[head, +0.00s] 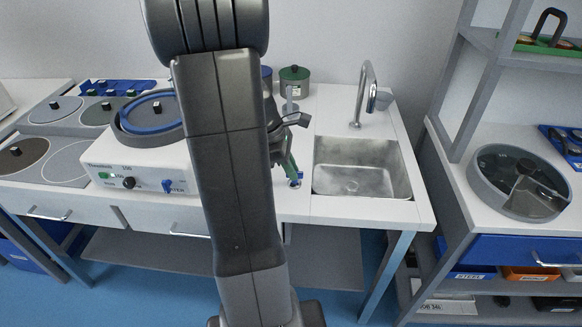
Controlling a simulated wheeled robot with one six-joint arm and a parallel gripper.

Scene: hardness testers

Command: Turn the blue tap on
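A small blue fitting (295,181) with a pale part is on the white counter, left of the sink; it looks like the blue tap, but it is too small to tell how its handle is turned. My gripper (289,158) is just above and left of it, pointing down, partly hidden behind my own arm. Green and dark parts show at the gripper. I cannot tell whether its fingers are apart, or whether they touch the blue fitting. A chrome faucet (359,97) stands behind the steel sink (362,176). No water is visible.
A white polishing machine (140,172) with a blue-rimmed disc and a blue switch (173,187) stands left of my arm. A green-lidded canister (294,82) stands behind my gripper. A shelf unit with a round dish (490,184) is on the right. The counter's front edge is near.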

